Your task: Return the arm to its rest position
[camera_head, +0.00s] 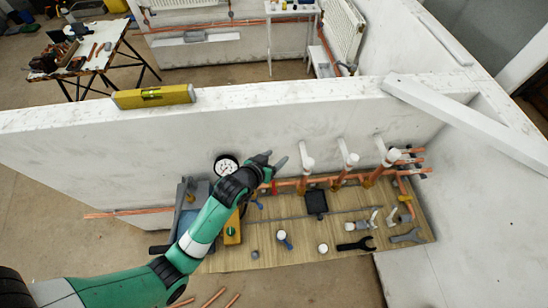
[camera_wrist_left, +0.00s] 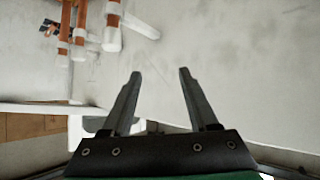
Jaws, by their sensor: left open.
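My left arm comes in from the lower left of the head view, green and black. Its gripper (camera_head: 269,160) is in front of the white wall, close to a round pressure gauge (camera_head: 227,165) and above the copper pipes. In the left wrist view the two fingers of the left gripper (camera_wrist_left: 160,75) stand apart with nothing between them, facing the pale wall. My right gripper is not in view.
Copper pipes with white-topped valves (camera_head: 307,160) run along the wall. A wooden board (camera_head: 290,258) below holds a black wrench (camera_head: 356,244), a grey wrench (camera_head: 407,236) and small fittings. A yellow level (camera_head: 153,96) lies on the wall top. The floor at lower right is clear.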

